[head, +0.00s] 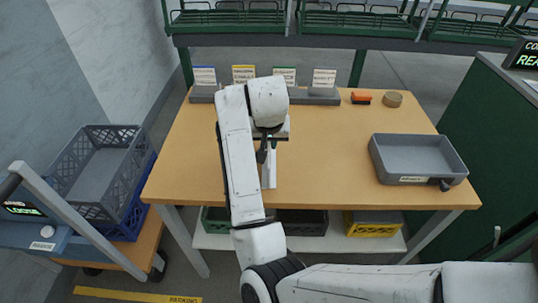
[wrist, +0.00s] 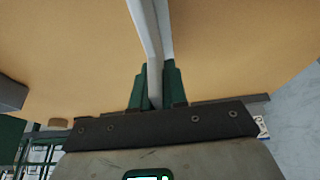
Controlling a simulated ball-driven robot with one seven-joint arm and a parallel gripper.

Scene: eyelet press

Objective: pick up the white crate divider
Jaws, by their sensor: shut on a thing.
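The white crate divider (head: 268,169) shows as a narrow upright white strip below my gripper (head: 266,146), over the middle of the wooden table; my arm hides part of it. In the wrist view the divider (wrist: 149,45) is a long pale strip running from the top edge down between the green fingers of my gripper (wrist: 156,85). The fingers are shut on it. I cannot tell whether its lower end touches the table.
A grey tray (head: 419,180) sits at the table's right. An orange block (head: 361,98) and a tan round thing (head: 392,100) lie at the back right. Label cards (head: 324,79) stand along the back. A grey crate (head: 104,190) stands at the left, off the table.

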